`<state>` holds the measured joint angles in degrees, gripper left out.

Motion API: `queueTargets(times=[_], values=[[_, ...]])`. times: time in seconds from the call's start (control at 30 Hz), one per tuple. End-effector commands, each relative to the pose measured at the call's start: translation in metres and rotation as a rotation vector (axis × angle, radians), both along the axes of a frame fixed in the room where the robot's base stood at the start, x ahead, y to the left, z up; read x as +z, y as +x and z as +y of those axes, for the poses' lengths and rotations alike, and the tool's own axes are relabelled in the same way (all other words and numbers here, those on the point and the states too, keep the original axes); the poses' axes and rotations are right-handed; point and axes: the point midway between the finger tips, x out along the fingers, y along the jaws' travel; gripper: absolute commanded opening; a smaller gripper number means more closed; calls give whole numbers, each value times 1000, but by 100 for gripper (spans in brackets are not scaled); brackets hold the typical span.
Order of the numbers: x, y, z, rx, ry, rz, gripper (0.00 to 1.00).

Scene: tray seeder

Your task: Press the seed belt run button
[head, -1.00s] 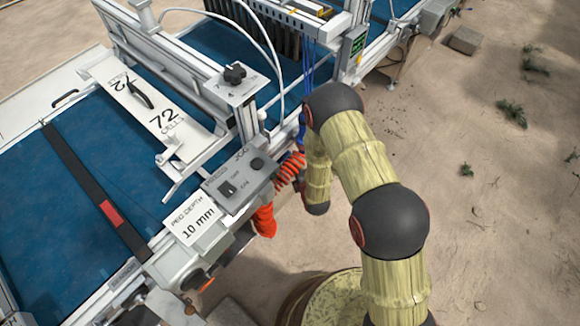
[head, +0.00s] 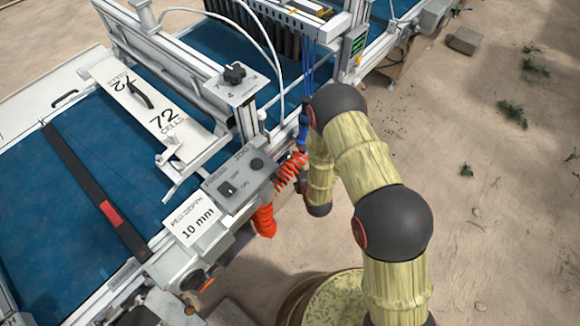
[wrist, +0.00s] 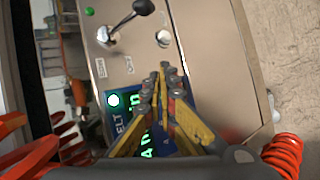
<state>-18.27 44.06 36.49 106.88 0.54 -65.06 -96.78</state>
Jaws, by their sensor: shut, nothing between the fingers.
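In the wrist view my gripper (wrist: 161,70) has its yellow fingers together, with nothing between them. The tips are in front of a metal control panel (wrist: 210,75); whether they touch it I cannot tell. A pale round control (wrist: 163,38) on the panel lies just beyond the tips. A blue display (wrist: 120,118) with "BELT" lettering and a bright green-white round spot is left of the fingers, partly covered by them. Which round part is the run button is not readable. In the head view my arm hides most of the gripper area.
A black-knobbed lever (wrist: 125,20) stands beside the pale control in the wrist view. Orange coiled hoses (wrist: 284,155) are at both lower sides.

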Motion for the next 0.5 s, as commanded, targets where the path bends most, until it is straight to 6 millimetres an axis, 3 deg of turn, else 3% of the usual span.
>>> queueTargets(times=[0.27, 0.5], values=[[-1, -2, -3, 0, -1, 2, 0], [-1, -15, -19, -1, -1, 2, 0]])
